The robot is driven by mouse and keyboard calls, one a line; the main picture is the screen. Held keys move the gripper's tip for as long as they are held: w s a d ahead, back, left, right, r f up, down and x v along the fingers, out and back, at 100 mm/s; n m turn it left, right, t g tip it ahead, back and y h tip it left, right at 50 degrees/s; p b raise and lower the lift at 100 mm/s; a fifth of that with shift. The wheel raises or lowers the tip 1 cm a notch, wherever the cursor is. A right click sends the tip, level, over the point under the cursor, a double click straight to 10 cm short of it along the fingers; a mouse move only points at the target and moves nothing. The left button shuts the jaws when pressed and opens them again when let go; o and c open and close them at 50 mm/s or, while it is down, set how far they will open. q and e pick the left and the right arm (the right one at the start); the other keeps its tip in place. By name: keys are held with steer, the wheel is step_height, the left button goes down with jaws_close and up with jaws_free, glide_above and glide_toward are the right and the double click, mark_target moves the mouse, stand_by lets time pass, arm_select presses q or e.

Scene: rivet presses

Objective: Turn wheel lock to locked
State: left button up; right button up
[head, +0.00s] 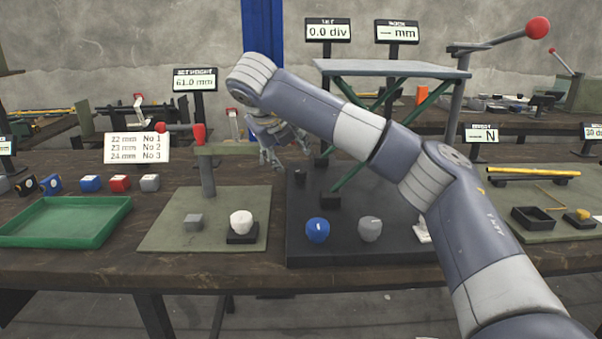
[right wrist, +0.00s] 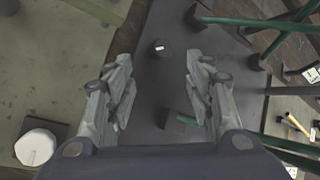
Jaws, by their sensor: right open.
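No part is plainly marked as the wheel lock, and I cannot tell which one it is. My right gripper (head: 285,150) is open and empty above the back left of the dark base plate (head: 345,249), beside the press with green legs. In the right wrist view its two fingers (right wrist: 163,85) stand apart over the dark plate. A small round black part with a white mark (right wrist: 158,47) shows beyond and between the fingertips. A blue knob (head: 317,230) and a grey knob (head: 370,229) sit at the plate's front. My left gripper is not in view.
Left of the plate, a white knob (head: 241,222) stands on a black block on a green-grey board (head: 170,233). A green tray (head: 65,232) is farther left. The press's green legs (head: 350,165) and grey top (head: 390,69) are close to my right arm.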

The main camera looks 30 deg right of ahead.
mark_target(300, 170)
arm_select(q)
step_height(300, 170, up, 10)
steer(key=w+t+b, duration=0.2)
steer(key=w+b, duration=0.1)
steer(key=b, duration=0.2)
arm_select(e)
steer(key=s+d+n+t+y, duration=0.1)
steer(key=d+n+t+y, duration=0.1)
steer(key=n, duration=1.5)
steer(key=s+d+n+t+y, duration=0.1)
steer(key=s+d+n+y, duration=0.1)
steer(key=n, duration=1.4)
steer(key=b+x, duration=0.1)
steer(key=x, duration=0.8)
steer(key=shift+d+f+b, duration=0.1)
steer(key=shift+d+b, duration=0.05)
steer(key=shift+b, duration=0.2)
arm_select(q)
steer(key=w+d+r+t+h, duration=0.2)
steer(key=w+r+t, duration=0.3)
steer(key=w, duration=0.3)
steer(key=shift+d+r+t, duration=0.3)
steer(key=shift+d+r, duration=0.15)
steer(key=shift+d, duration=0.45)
arm_select(e)
steer(key=shift+w+d+f, duration=0.15)
steer(key=shift+w+f, duration=0.3)
steer(key=shift+w, duration=0.1)
steer(key=shift+c, duration=0.4)
